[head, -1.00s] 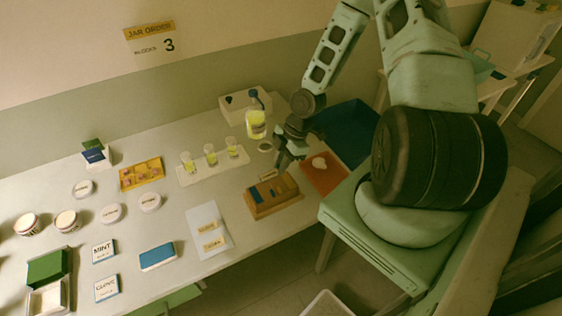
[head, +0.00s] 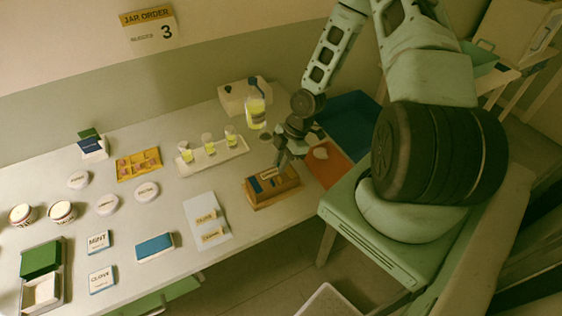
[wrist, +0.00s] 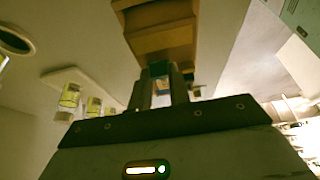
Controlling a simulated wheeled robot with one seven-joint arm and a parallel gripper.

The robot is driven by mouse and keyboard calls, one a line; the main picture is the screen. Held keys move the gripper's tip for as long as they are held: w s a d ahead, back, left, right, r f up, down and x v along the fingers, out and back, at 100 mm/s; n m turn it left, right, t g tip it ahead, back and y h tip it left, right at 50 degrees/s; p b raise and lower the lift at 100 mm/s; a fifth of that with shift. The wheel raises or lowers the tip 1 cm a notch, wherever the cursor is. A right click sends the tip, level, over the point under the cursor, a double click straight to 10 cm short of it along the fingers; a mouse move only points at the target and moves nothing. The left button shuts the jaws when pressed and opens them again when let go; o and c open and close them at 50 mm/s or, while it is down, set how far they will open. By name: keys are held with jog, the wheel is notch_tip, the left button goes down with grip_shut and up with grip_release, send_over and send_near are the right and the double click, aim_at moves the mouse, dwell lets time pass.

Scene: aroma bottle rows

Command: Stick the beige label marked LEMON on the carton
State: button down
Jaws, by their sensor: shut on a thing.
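The brown carton (head: 272,196) stands near the table's front right edge, with dark blue patches on top. My gripper (head: 281,163) is at its back edge, pointing down. A small beige label (head: 268,173) with dark print shows at the fingertips over the carton's top; its word is too small to read. My gripper is shut on it, and I cannot tell whether it touches the carton. In the wrist view the carton (wrist: 160,32) is just beyond the fingertips (wrist: 160,72), with something dark green between them. A pale sheet (head: 199,202) left of the carton bears two beige labels.
A white tray of yellow vials (head: 212,155) and a yellow-filled jar (head: 256,112) stand behind. An orange mat (head: 332,172) and a dark blue bin (head: 352,118) lie right. Lids, tubs, a blue block (head: 155,247) and cards fill the left. Bare table lies between carton and sheet.

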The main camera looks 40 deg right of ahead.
jog(key=shift+f, duration=0.35)
dwell(1.6)
jog(key=c, duration=1.2)
grip_release()
jog(key=shift+c, duration=0.2)
notch_tip(320, 180, up, 8)
jog(key=p, duration=0.7)
